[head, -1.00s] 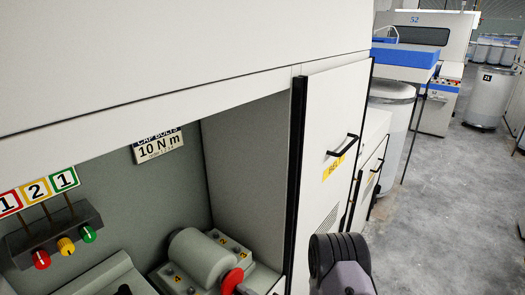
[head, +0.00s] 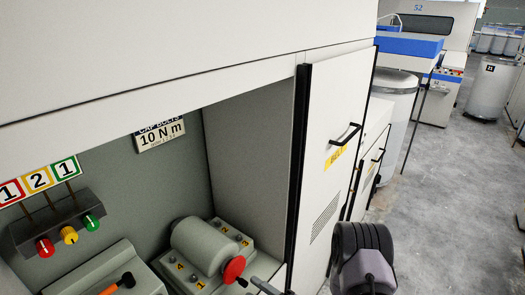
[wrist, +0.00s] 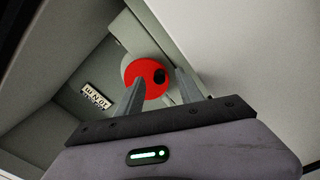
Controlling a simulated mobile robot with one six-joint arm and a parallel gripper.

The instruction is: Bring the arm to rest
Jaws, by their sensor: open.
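My gripper (wrist: 159,77) shows in the wrist view with its two fingers apart and nothing held between them. Beyond the fingers is a red disc (wrist: 143,73) with a dark knob. In the head view the red disc (head: 233,269) sits on the end of a grey cylinder housing (head: 200,243) inside the open machine bay. My arm shows at the lower right of the bay, in front of the panel door. A small grey part at the bottom edge may be a finger; the rest of the gripper is out of frame there. I cannot tell whether the fingers touch the disc.
The bay holds a knob box (head: 56,220) with red, yellow and green knobs, an orange-handled lever (head: 118,284) and a "10 N m" sign (head: 160,135). A panel door (head: 333,150) with a black handle is at right. The grey aisle floor (head: 445,185) beyond is mostly clear.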

